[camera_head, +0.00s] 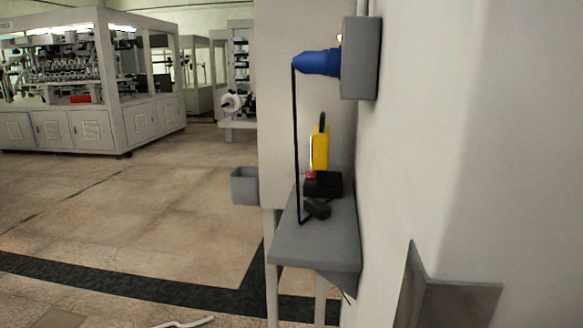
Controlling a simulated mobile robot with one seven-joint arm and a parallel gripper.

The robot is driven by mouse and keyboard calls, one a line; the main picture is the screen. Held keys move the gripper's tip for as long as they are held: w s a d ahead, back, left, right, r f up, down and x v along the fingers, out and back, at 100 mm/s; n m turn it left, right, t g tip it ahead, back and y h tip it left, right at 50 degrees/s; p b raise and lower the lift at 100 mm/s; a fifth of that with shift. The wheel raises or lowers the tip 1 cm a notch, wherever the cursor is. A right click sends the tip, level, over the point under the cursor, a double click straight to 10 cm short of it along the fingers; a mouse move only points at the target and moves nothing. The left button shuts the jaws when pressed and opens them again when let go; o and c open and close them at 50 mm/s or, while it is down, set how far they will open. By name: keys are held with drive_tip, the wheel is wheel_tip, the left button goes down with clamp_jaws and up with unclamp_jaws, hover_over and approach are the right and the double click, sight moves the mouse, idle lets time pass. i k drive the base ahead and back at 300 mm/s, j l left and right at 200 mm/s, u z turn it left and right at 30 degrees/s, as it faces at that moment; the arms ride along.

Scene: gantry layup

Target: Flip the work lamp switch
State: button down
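A yellow upright body with a black loop on top (320,148), which looks like the work lamp, stands at the back of a grey wall shelf (315,240). In front of it is a black box (325,185) with a small red part (310,174) at its upper left, possibly the switch; its position cannot be made out. A dark block (317,208) lies nearer on the shelf. A black cable (297,150) hangs from a blue plug (316,63) in a grey wall box (361,58) down to the shelf. My gripper is not in view.
A pale wall fills the right side, with an angled metal plate (455,300) low in front. A small grey bin (245,186) sits left of the shelf. A pale bent piece (185,323) shows at the bottom edge. Open floor lies left, with a large machine (90,85) beyond.

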sight(311, 175)
drive_tip(key=k+j, duration=0.1)
drive_tip(key=j, duration=0.4)
drive_tip(key=j+z, duration=0.1)
drive_tip(key=j, duration=0.4)
drive_tip(key=i+j, duration=0.1)
drive_tip(key=j, duration=0.4)
drive_tip(key=i+j+z, duration=0.15)
drive_tip(key=j, duration=0.35)
drive_tip(key=i+j+z, duration=0.1)
drive_tip(key=i+j, duration=0.25)
drive_tip(key=i+j+z, duration=0.1)
drive_tip(key=i+j, duration=0.25)
drive_tip(key=j, duration=0.15)
drive_tip(key=i+j, duration=0.6)
drive_tip(key=i+l, duration=0.1)
drive_tip(key=l, duration=0.25)
drive_tip(key=i+l, duration=0.1)
drive_tip(key=l, duration=0.3)
drive_tip(key=z, duration=0.05)
